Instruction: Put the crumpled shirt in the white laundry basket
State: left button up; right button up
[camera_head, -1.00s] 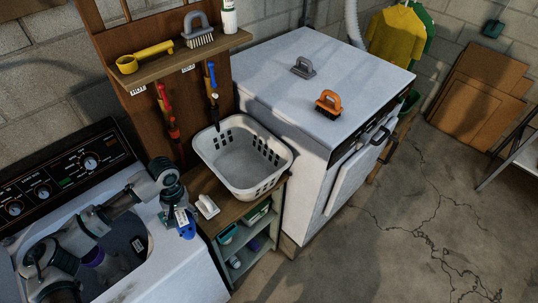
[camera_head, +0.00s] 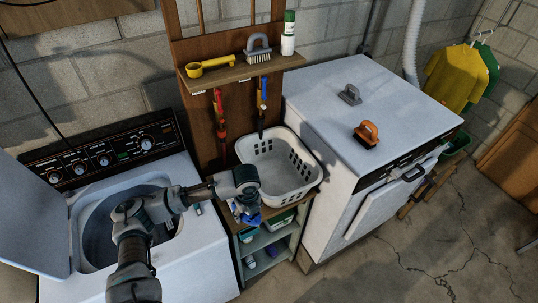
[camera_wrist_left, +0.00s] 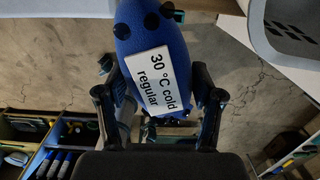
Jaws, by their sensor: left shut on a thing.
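The crumpled shirt (camera_wrist_left: 150,30) is a blue bundle with black dots and a white tag reading "30 °C cold regular". My left gripper (camera_wrist_left: 160,88) is shut on it in the left wrist view. In the head view my left gripper (camera_head: 249,205) is just in front of the white laundry basket (camera_head: 302,178), toward its left side, with a bit of blue shirt (camera_head: 253,219) showing below. The basket looks empty and sits on a small shelf unit. Its corner shows at top right in the wrist view (camera_wrist_left: 285,25). My right gripper is in neither view.
An open washing machine (camera_head: 195,265) stands at left, its lid (camera_head: 30,220) raised. A white machine (camera_head: 345,120) right of the basket carries a grey brush (camera_head: 350,95) and an orange brush (camera_head: 366,135). A tool board with a wooden ledge (camera_head: 240,70) rises behind the basket.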

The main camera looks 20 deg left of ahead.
aim_at(275, 178)
jog(key=i, duration=1)
